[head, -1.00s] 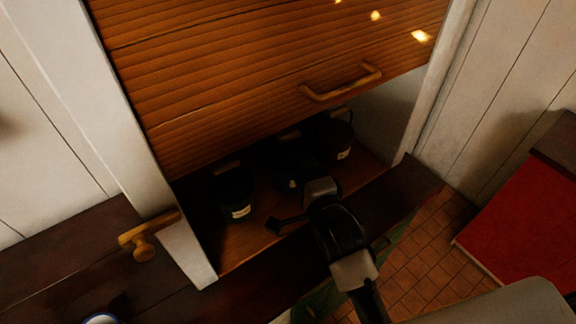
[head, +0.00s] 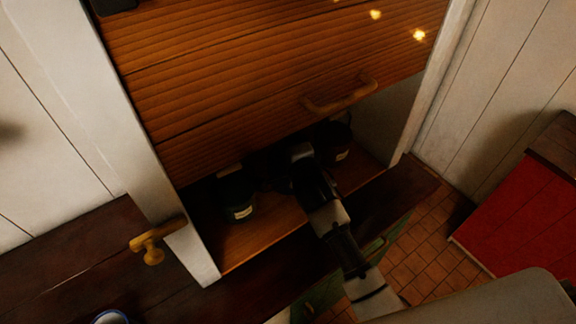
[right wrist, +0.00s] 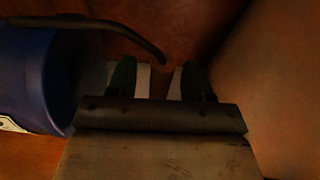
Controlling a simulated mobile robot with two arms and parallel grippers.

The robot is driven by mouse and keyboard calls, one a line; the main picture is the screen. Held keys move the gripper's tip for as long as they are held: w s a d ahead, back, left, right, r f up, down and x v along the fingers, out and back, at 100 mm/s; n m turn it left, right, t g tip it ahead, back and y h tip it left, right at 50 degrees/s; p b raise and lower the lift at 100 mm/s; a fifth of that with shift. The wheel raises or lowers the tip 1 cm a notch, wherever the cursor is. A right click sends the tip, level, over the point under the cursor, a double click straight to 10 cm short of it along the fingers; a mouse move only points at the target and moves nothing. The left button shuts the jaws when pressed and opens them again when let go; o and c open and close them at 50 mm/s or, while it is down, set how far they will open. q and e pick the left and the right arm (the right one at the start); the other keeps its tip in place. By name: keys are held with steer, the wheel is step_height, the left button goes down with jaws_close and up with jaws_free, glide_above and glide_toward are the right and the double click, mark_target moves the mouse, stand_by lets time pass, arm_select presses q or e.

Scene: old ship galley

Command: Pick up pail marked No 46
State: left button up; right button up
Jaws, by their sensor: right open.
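Dark pails stand inside a cupboard under a partly raised slatted shutter. In the head view one pail (head: 238,194) is at the left and another (head: 336,138) at the right, each with a pale label too small to read. I cannot tell which is No 46. A middle pail seen earlier is now hidden behind my arm. My right gripper (head: 287,168) reaches in between the two pails. In the right wrist view it is open (right wrist: 158,80), with nothing seen between its fingers. A blue pail (right wrist: 35,75) stands close to its left, its dark handle curving ahead of the fingers. My left gripper is not in view.
The slatted shutter (head: 250,85) with its wooden handle (head: 340,97) hangs low above my arm. White posts (head: 150,190) flank the opening. A wooden peg (head: 153,245) sticks out at the left. A blue-rimmed vessel (head: 110,318) is on the dark counter. A red panel (head: 520,215) is at the right.

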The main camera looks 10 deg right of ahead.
steer(key=shift+s, duration=0.1)
steer(key=shift+c, duration=0.5)
jaws_close()
stand_by(0.7)
